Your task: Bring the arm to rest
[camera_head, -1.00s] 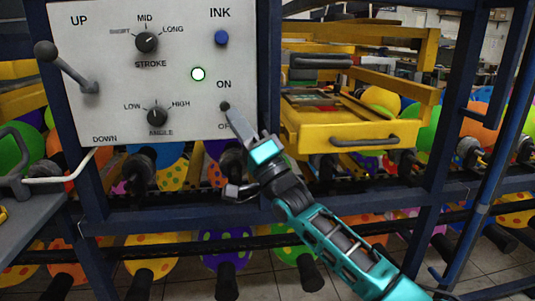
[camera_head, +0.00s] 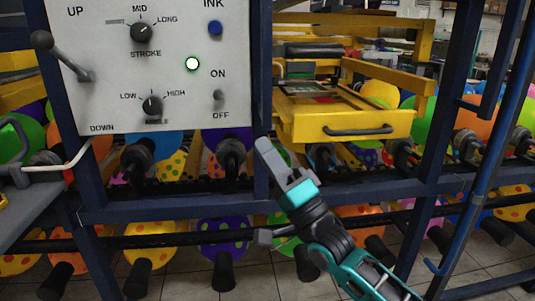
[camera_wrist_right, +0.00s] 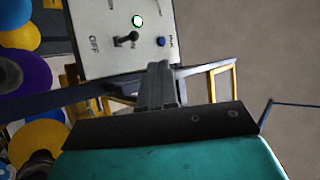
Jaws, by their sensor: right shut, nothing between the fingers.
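My right gripper (camera_head: 264,146) is shut and empty in the head view. It is in front of the dark blue frame post, below and to the right of the white control panel (camera_head: 120,76), apart from it. The on/off switch (camera_head: 218,95) sits at the panel's lower right. Its exact position is hard to tell. The round light (camera_head: 192,63) on the panel glows white-green. In the right wrist view the shut fingers (camera_wrist_right: 158,72) point toward the panel, with the switch (camera_wrist_right: 126,38) beyond them to the left.
A yellow drawer-like tray (camera_head: 345,126) with a dark handle is right of the gripper. Dark blue frame bars (camera_head: 180,210) and rows of spotted balloons (camera_head: 152,233) lie below and behind. A lever (camera_head: 62,57) sticks out at the panel's left.

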